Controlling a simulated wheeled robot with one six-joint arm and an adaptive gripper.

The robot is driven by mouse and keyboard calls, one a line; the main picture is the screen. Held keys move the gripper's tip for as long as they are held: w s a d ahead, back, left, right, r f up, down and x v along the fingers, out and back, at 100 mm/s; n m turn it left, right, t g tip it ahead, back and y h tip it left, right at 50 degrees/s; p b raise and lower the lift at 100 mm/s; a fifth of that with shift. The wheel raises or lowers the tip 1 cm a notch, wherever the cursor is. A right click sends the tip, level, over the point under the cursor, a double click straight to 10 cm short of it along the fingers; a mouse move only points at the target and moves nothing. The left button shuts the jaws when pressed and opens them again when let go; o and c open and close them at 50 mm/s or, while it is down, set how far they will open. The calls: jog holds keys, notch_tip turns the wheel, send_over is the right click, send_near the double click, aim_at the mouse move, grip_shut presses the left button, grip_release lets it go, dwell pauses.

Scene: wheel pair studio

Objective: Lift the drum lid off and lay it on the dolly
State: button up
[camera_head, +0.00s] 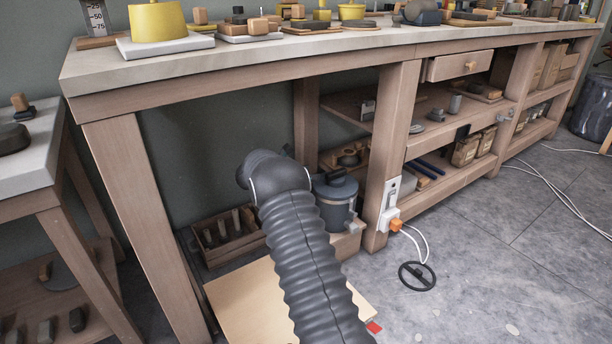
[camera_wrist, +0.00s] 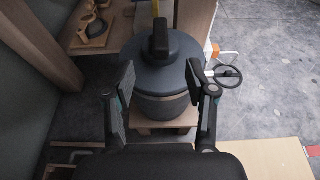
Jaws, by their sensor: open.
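The dark grey drum (camera_head: 341,212) stands under the bench on a low wooden block. Its lid (camera_head: 329,189) is on top, with a black knob handle; my arm partly covers it in the head view. In the wrist view the lid (camera_wrist: 140,61) lies ahead, its upright black handle (camera_wrist: 161,40) near the middle. My gripper (camera_wrist: 160,72) is open and empty, one finger on each side over the lid's near part, with the handle beyond the fingertips. I cannot tell the height gap. A pale flat board (camera_head: 245,305) on the floor may be the dolly; no wheels show.
A bench leg (camera_head: 391,150) with a socket and orange plug (camera_head: 396,225) stands right of the drum. A wooden crate (camera_head: 225,237) is at left. The bench top (camera_head: 240,55) overhangs. A black spoked wheel (camera_head: 417,276) and white cable lie on open floor at right.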

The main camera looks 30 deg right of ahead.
aim_at(336, 171)
jog(key=b+x, duration=0.1)
jog(key=x, duration=1.2)
jog(key=shift+d, duration=0.1)
jog(key=shift+r, duration=0.1)
grip_shut()
